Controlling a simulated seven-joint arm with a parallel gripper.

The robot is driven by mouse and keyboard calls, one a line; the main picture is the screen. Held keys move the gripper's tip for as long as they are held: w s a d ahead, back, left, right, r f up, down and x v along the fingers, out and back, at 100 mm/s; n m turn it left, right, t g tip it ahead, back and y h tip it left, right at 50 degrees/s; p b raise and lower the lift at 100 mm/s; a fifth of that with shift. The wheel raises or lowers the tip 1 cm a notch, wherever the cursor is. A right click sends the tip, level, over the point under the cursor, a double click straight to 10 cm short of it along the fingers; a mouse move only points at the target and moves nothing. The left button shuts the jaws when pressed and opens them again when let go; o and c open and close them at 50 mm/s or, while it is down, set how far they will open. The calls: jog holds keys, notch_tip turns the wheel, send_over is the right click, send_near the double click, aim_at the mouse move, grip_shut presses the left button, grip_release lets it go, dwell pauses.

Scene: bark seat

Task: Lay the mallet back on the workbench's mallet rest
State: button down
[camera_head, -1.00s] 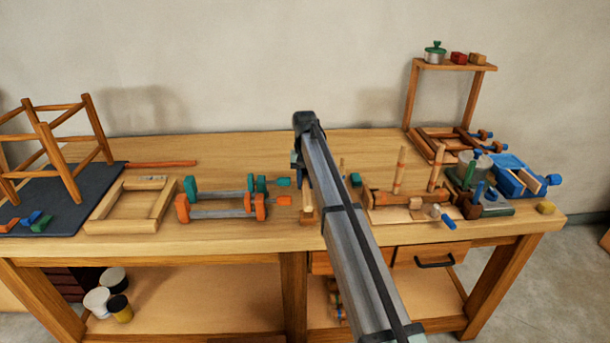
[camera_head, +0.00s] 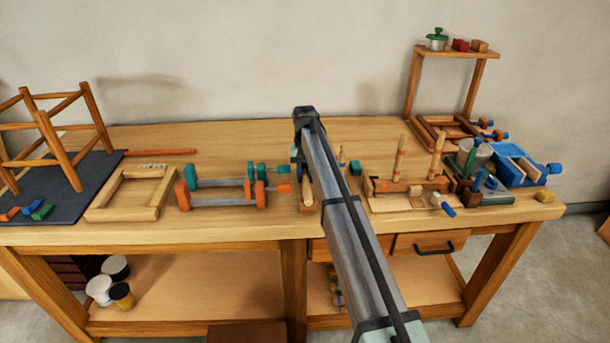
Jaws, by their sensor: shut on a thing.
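My arm crosses the middle of the view, and its wrist is above the workbench (camera_head: 230,230). My gripper (camera_head: 296,158) hangs below the wrist, mostly hidden behind the arm, and is shut. A short light-wood piece (camera_head: 308,192) shows beside the arm, close under the gripper. It looks like part of the mallet, but the arm covers too much of it to tell its head or tilt. I cannot pick out the mallet rest for sure.
Clamps (camera_head: 222,201) and a wooden frame (camera_head: 150,212) lie left of the arm. A stool (camera_head: 45,118) is far left. The bench's back middle is clear.

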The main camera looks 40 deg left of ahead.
jog(key=shift+f, duration=0.25)
jog(key=c, duration=0.8)
grip_release()
jog(key=r, duration=0.4)
jog(key=w+a+r, duration=0.1)
jog(key=r, duration=0.8)
jog(key=shift+w+a+r, duration=0.15)
jog(key=shift+r, duration=0.2)
